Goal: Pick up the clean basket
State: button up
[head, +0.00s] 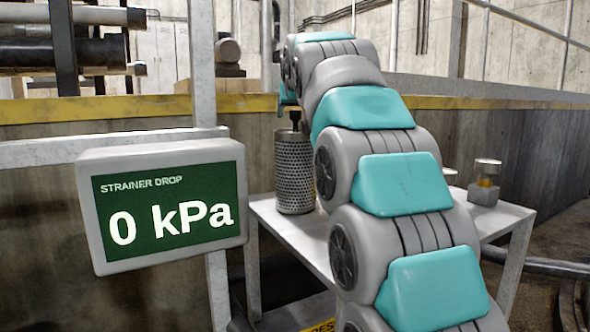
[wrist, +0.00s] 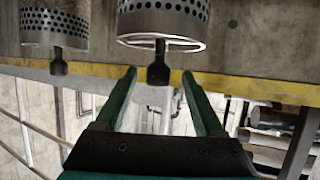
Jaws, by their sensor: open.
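A perforated metal basket (head: 294,172) stands upright on the light table, left of my arm in the head view. Its dark top handle (head: 295,117) is just below the end of my arm. The wrist view is upside down; there one basket (wrist: 165,22) is straight ahead, with its dark handle (wrist: 158,70) between the fingertips of my open gripper (wrist: 158,73). The fingers look apart from the handle. A second basket (wrist: 55,28) is to the left there, its surface duller; my arm hides it in the head view. I cannot tell for certain which is clean.
A display (head: 165,205) reading "STRAINER DROP 0 kPa" stands at front left. A wall with a yellow edge (head: 130,108) runs behind.

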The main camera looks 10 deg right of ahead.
jog(key=shift+r+p+x, duration=0.1)
jog(key=shift+p+x, duration=0.15)
jog(key=shift+x, duration=0.95)
jog(key=shift+r+p+x, duration=0.15)
jog(key=shift+p+x, duration=0.05)
jog(key=shift+x, duration=1.05)
jog(key=shift+w+d, duration=0.1)
jog(key=shift+c, duration=0.3)
grip_shut()
